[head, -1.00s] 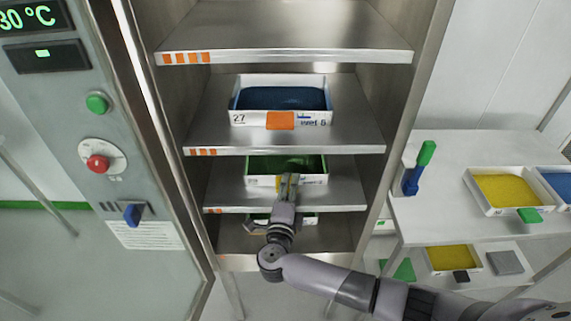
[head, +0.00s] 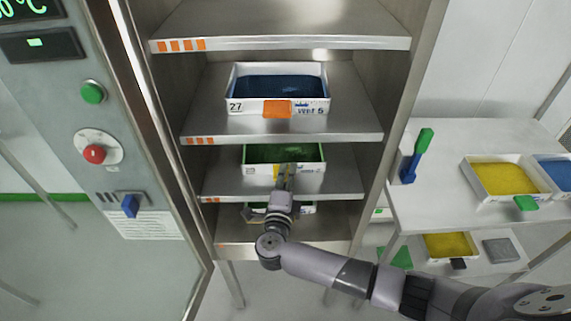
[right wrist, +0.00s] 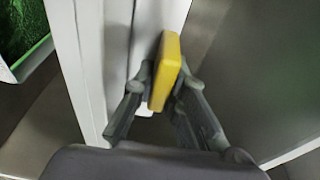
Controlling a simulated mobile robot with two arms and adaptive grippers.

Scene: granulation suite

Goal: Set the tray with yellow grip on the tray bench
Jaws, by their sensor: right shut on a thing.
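The tray with yellow grip (head: 312,170) is white and holds green material. It sits in the open steel cabinet, on the shelf below the blue-filled tray. My right gripper (head: 284,174) is at its front and shut on the yellow grip. In the right wrist view the yellow grip (right wrist: 166,70) is between both fingers, beside a white tray wall (right wrist: 97,60). The gripper hides part of the tray's front. A white bench (head: 440,200) stands to the right of the cabinet; I cannot tell whether it is the tray bench. My left gripper is not in view.
A blue-filled tray with orange grip (head: 277,109) is on the shelf above. Another tray (head: 308,208) is partly hidden below. The bench carries a yellow-filled tray (head: 505,201), a blue-filled tray and a green-handled tool (head: 420,145). Its left front is bare. The cabinet door (head: 70,180) is left.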

